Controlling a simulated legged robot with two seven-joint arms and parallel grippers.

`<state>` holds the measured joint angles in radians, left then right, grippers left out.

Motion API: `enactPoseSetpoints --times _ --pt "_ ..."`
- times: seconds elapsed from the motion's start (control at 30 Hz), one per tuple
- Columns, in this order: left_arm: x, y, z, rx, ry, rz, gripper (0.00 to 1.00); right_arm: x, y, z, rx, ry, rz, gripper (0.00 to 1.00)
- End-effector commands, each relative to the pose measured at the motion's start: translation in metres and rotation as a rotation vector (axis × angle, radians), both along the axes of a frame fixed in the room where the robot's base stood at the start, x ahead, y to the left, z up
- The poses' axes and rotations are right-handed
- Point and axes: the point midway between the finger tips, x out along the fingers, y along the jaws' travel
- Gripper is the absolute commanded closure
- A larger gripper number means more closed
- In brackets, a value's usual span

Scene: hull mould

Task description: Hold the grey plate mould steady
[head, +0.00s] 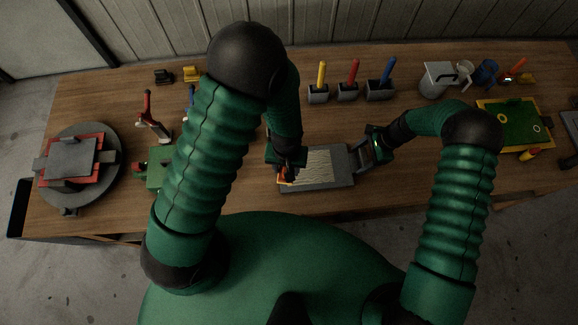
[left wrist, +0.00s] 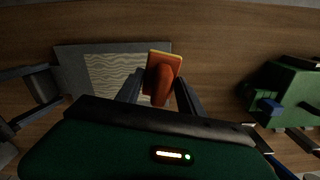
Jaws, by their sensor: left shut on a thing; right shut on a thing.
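The grey plate mould (head: 342,166) lies flat on the table in front of me, with a pale, wavy-lined patch (head: 317,168) on its top. My right gripper (head: 359,155) is shut on its right end. In the left wrist view the mould (left wrist: 72,66) shows at the upper left, with the right gripper (left wrist: 42,88) at its end. My left gripper (head: 286,167) is at the mould's left end. It is shut on an orange tool (left wrist: 163,78) with a yellowish edge. The tool is over or at the edge of the patch; contact is unclear.
At the left, a round grey turntable (head: 112,181) carries a red and grey mould. A green block-like thing (head: 155,175) stands left of my left arm. Yellow, red and blue handles (head: 354,74) stand in grey holders at the back. A jug (head: 437,80) and green board (head: 512,124) are right.

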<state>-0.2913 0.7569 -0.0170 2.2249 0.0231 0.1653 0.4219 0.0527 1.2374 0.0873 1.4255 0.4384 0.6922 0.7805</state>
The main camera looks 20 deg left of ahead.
Motion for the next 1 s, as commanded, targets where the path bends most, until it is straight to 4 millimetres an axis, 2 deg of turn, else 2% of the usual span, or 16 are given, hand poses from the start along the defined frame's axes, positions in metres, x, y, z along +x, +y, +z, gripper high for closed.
enactPoseSetpoints --times 0.1,0.13,0.2,0.53,0.8,1.0 --pt "0.0 0.0 0.0 0.0 0.0 0.0 0.99 0.0 0.0 0.0 0.001 0.0 0.0 0.54" --pt "0.0 0.0 0.0 0.0 0.0 0.0 0.99 0.0 0.0 0.0 0.001 0.0 0.0 0.29" --pt "0.0 0.0 0.0 0.0 -0.001 0.0 0.99 0.0 0.0 0.0 0.001 0.0 0.0 0.21" --pt "0.0 0.0 0.0 0.0 0.0 0.0 0.99 0.0 0.0 0.001 0.0 0.0 0.0 0.21" --pt "0.0 0.0 0.0 0.0 -0.001 0.0 0.99 0.0 0.0 0.014 0.0 0.0 0.0 0.21" --pt "0.0 0.0 0.0 0.0 0.0 0.0 0.99 0.0 0.0 0.015 0.0 0.0 -0.001 0.21"
